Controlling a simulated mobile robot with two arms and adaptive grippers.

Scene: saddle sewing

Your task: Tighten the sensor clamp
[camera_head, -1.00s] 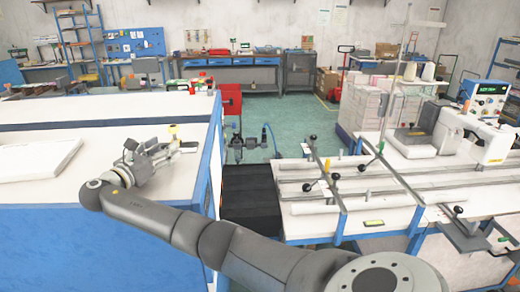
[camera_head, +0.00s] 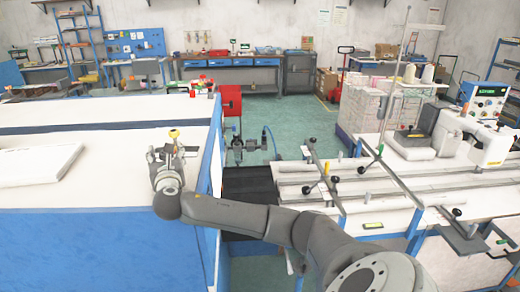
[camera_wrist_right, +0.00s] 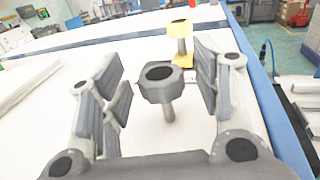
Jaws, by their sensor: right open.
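A grey knob with a dark hole in its top and a short stem (camera_wrist_right: 158,84) stands between the open fingers of my right gripper (camera_wrist_right: 160,92) in the right wrist view. I see a gap on each side of it. A yellow knob on a yellow base (camera_wrist_right: 182,45) stands just beyond it on the white tabletop. In the head view the yellow knob (camera_head: 174,133) shows just past the fingertips of my right gripper (camera_head: 173,152); the grey knob cannot be made out there. I cannot tell which knob belongs to the sensor clamp. My left gripper is out of view.
The white table (camera_head: 100,192) has a blue right edge close to my gripper. A flat white panel (camera_head: 38,164) lies at its left. Small red and green items (camera_head: 200,86) stand at the far right corner. A sewing bench (camera_head: 375,185) with rails stands across the gap.

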